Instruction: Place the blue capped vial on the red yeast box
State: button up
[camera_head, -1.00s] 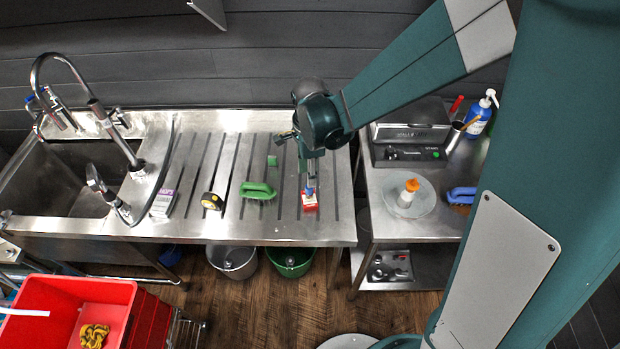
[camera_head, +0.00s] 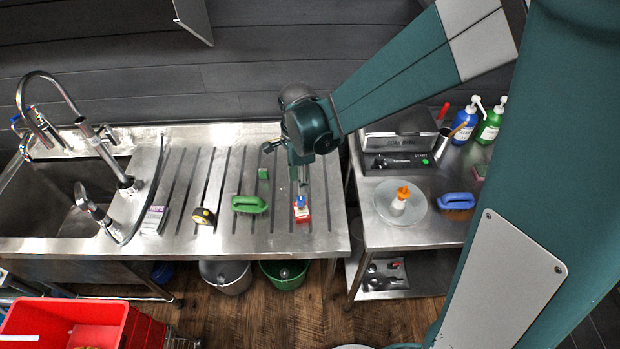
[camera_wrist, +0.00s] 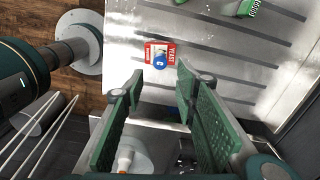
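The red yeast box (camera_head: 302,216) lies on the ribbed steel drainboard, with white patches and lettering on it. The blue capped vial (camera_head: 300,201) appears upright on top of the box; its body is hard to make out. In the wrist view the blue cap (camera_wrist: 158,61) shows over the edge of the red and white box (camera_wrist: 170,49) nearest my fingers. My gripper (camera_wrist: 160,85) has its green fingers spread wide, with nothing between them. In the head view my gripper (camera_head: 302,184) hangs just above the vial, close to it.
A green brush (camera_head: 249,204), a small green block (camera_head: 263,174), a yellow-black round item (camera_head: 203,216) and a small carton (camera_head: 154,220) lie on the drainboard to the left. The drainboard around the box is clear.

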jog(key=shift+r, duration=0.1)
jog(key=s+d+r+n+t, duration=0.35)
jog(key=d+r+n, duration=0.25)
jog(key=d+r, duration=0.55)
jog(key=s+d+r+n+t, duration=0.3)
jog(key=s+d+r+n, duration=0.5)
jog(key=s+d, duration=0.3)
jog(key=shift+s+d+r+n+t, duration=0.15)
jog(key=shift+s+r+n+t, duration=0.2)
jog(key=shift+s+n, duration=0.4)
